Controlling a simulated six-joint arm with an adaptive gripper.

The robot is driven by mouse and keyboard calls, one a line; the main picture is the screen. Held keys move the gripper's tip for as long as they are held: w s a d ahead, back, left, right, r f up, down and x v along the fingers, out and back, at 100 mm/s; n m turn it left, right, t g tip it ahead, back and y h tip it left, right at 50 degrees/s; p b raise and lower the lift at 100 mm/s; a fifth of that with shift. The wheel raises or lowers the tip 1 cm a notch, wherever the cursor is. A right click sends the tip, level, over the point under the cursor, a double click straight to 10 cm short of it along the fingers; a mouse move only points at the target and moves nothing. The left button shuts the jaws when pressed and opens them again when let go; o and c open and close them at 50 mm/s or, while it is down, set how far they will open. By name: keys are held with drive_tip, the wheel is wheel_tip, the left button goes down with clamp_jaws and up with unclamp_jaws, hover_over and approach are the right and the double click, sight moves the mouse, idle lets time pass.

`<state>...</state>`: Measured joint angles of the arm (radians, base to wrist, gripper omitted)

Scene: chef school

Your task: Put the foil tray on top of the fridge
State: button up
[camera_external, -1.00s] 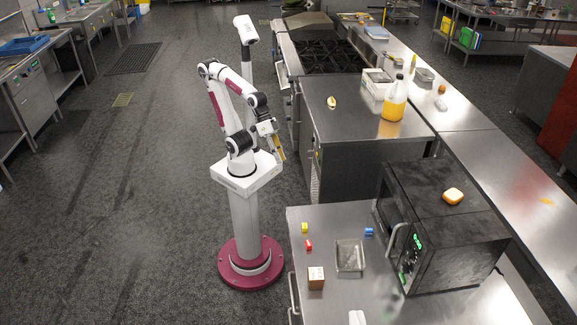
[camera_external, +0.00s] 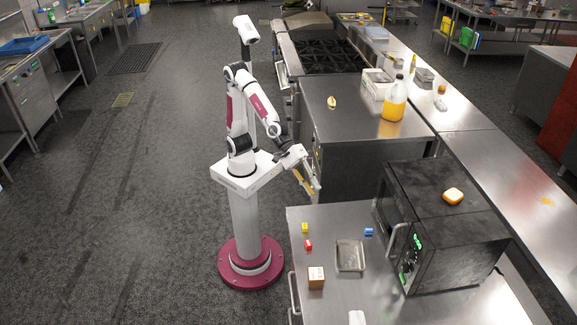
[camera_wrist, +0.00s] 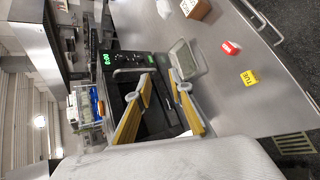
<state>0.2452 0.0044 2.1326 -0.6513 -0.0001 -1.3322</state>
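The foil tray (camera_external: 350,268), a shallow silver rectangle, lies on the near steel counter. In the wrist view the tray (camera_wrist: 187,58) shows just beyond my fingers. My gripper (camera_external: 312,193) is above the counter's back left edge, up and to the left of the tray and apart from it. In the wrist view its two yellow fingers (camera_wrist: 160,112) are spread with nothing held between them. A steel-topped unit (camera_external: 350,118) stands behind the near counter; it may be the fridge, but I cannot tell for sure.
A black microwave (camera_external: 455,235) stands right of the tray, a sponge-like item (camera_external: 453,196) on top. A yellow block (camera_external: 305,228), red block (camera_external: 308,245), blue block (camera_external: 369,232) and brown box (camera_external: 316,278) lie around the tray. A jug (camera_external: 395,100) stands on the steel-topped unit.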

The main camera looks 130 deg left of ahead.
drive_tip(key=w+d+f+n+t+y, duration=0.1)
drive_tip(key=w+d+f+n+y, duration=0.1)
drive_tip(key=w+f+n, duration=0.4)
drive_tip(key=n+y, duration=0.5)
drive_tip(key=n, duration=0.8)
hover_over(339, 241)
drive_tip(key=s+d, duration=0.1)
drive_tip(key=d, duration=0.2)
wheel_tip(339, 241, down, 9)
drive_tip(key=f+n, duration=0.1)
drive_tip(key=f, duration=0.1)
drive_tip(key=a+f+n+y, duration=0.1)
drive_tip(key=n, duration=0.1)
drive_tip(key=f+n+y, duration=0.1)
drive_tip(key=f, duration=0.1)
drive_tip(key=shift+s+a+f+n, duration=0.15)
drive_tip(key=shift+s+f+n, duration=0.15)
drive_tip(key=shift+f+n, duration=0.1)
drive_tip(key=shift+s+a+f+n+g+y, duration=0.2)
drive_tip(key=shift+f+n+g+y, duration=0.15)
drive_tip(key=shift+f+n, duration=0.25)
drive_tip(key=shift+x, duration=1.25)
drive_tip(key=shift+w+a, duration=0.1)
drive_tip(key=shift+a, duration=0.05)
